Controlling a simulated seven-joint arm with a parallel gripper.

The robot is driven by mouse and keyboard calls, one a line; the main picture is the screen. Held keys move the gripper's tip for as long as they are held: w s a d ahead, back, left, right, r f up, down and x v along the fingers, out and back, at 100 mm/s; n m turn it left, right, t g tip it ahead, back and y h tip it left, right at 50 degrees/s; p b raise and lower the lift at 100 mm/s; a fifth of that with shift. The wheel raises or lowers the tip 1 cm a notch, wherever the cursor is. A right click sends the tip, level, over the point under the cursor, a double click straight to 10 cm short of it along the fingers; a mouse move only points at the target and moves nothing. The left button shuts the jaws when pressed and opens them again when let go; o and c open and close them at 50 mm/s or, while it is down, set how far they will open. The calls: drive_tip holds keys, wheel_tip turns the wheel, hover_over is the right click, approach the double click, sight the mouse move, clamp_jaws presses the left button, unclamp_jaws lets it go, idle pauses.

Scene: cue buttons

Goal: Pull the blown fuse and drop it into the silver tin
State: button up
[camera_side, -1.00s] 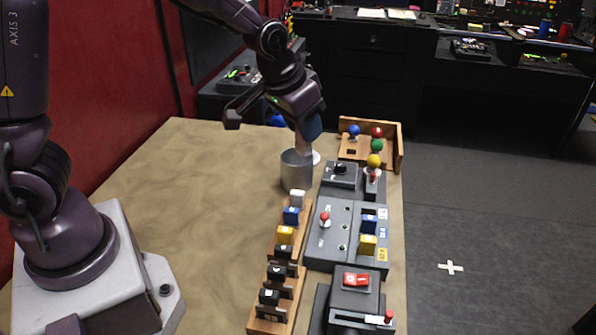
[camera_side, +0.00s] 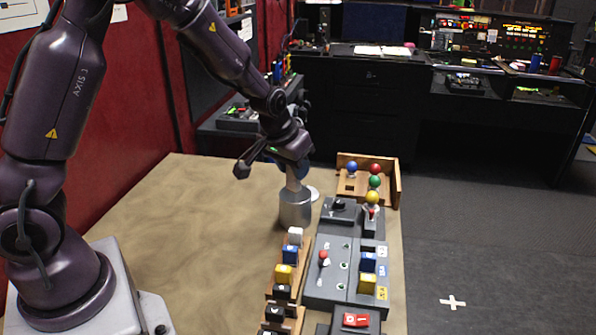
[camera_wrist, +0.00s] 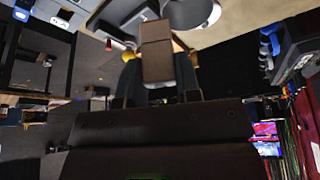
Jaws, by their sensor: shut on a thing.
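My gripper (camera_side: 296,176) points down over the silver tin (camera_side: 295,210) in the side view, its tip close to the tin's rim. In the wrist view my gripper (camera_wrist: 157,80) is shut on a brown block (camera_wrist: 156,48), which I take to be the fuse; its markings cannot be read. The fuse panel (camera_side: 325,285) holds a blue fuse (camera_side: 368,261) and a yellow fuse (camera_side: 367,283). The slot (camera_side: 369,249) beside the white label looks dark and empty. Whether the held block is inside the tin's mouth cannot be told.
A wooden rack with a white fuse (camera_side: 295,235), a blue fuse (camera_side: 289,253), a yellow fuse (camera_side: 284,273) and black ones stands left of the panel. A knob box (camera_side: 339,211) and a wooden tray (camera_side: 396,187) with coloured balls are right of the tin. The table's left is clear.

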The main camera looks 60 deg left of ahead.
drive_tip(key=w+a+f+n+y, duration=0.1)
drive_tip(key=w+a+n+y, duration=0.1)
drive_tip(key=w+a+n, duration=0.3)
wheel_tip(320, 180, down, 6)
drive_tip(key=s+g, duration=0.1)
drive_tip(key=shift+a+f, duration=0.15)
drive_tip(key=shift+a, duration=0.15)
idle(0.3)
drive_tip(key=o, duration=1)
drive_tip(key=shift+r, duration=3.5)
